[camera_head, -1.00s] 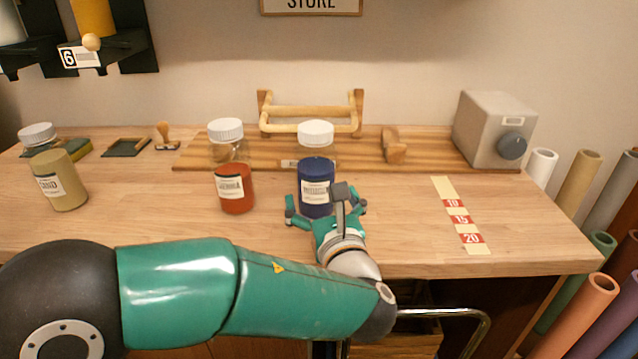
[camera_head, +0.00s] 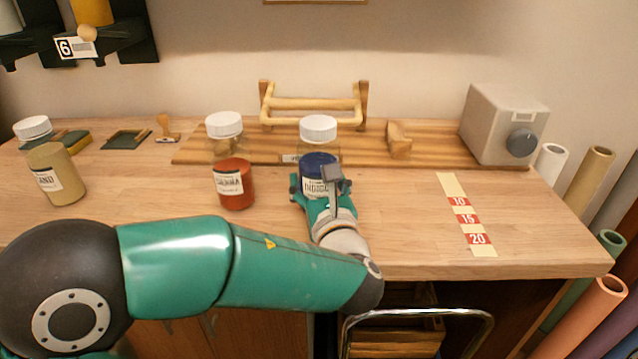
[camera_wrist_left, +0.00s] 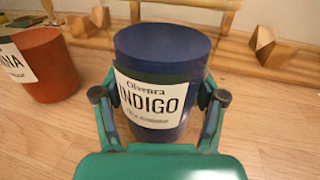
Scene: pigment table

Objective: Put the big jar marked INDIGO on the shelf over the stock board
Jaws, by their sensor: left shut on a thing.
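The INDIGO jar (camera_head: 318,165) has a white lid, clear upper glass and dark blue contents. It stands upright on the table in front of the striped stock board (camera_head: 255,150). My left gripper (camera_head: 323,188) is shut around its lower part. In the left wrist view the jar (camera_wrist_left: 162,75) shows its INDIGO label facing me, with one finger of my left gripper (camera_wrist_left: 158,105) on each side. The lid is outside that view. My right gripper is not in view. I cannot make out a shelf directly over the board; a dark shelf (camera_head: 125,48) marked 6 hangs at upper left.
A red SIENNA jar (camera_head: 233,185) stands left of the INDIGO jar, and an ochre jar (camera_head: 57,175) further left. A wooden rail (camera_head: 313,104), a wooden block (camera_head: 399,138) and a grey box (camera_head: 500,125) are at the back. A numbered strip (camera_head: 466,215) lies at right.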

